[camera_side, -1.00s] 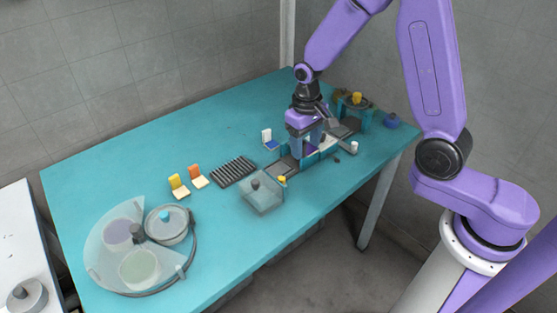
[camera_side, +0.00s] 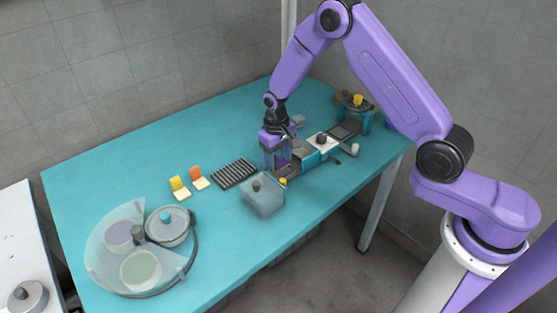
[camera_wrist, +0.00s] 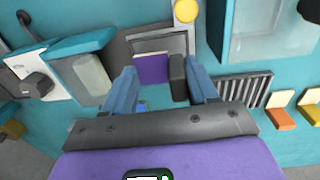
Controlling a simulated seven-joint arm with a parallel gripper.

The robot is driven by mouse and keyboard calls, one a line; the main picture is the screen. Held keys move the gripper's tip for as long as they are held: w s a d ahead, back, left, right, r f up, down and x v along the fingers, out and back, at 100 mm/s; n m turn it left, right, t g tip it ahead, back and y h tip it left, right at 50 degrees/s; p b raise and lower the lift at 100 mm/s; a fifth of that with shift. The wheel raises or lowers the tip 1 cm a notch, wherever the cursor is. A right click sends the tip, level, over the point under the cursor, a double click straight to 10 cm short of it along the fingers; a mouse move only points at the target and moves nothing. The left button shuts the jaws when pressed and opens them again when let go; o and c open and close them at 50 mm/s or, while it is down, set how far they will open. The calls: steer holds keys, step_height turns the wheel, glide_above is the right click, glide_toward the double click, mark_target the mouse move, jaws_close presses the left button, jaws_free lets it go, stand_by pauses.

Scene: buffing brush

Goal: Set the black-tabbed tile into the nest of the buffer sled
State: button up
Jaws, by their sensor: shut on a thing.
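My gripper (camera_wrist: 163,85) is shut on the black-tabbed tile (camera_wrist: 177,75). In the wrist view its dark tab is beside the right finger, and a purple part (camera_wrist: 152,68) with a pale edge is by the left finger. In the side view my gripper (camera_side: 276,162) is low at the left end of the grey and teal buffing fixture, with a purple patch between the fingers. In the wrist view a grey framed recess (camera_wrist: 178,43), apparently the sled's nest, lies behind the tile. I cannot tell whether the tile touches it.
A white plate with a dark knob (camera_side: 322,141) is on the fixture to the right. A clear box (camera_side: 262,197) stands close in front of my gripper. A black ribbed rack (camera_side: 234,173), an orange-tabbed tile (camera_side: 200,179) and a yellow-tabbed tile (camera_side: 180,188) are left.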

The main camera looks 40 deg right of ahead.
steer(key=shift+f, duration=0.6)
steer(key=shift+f, duration=0.6)
steer(key=o, duration=1)
steer(key=shift+o, duration=0.2)
steer(key=shift+a, duration=0.15)
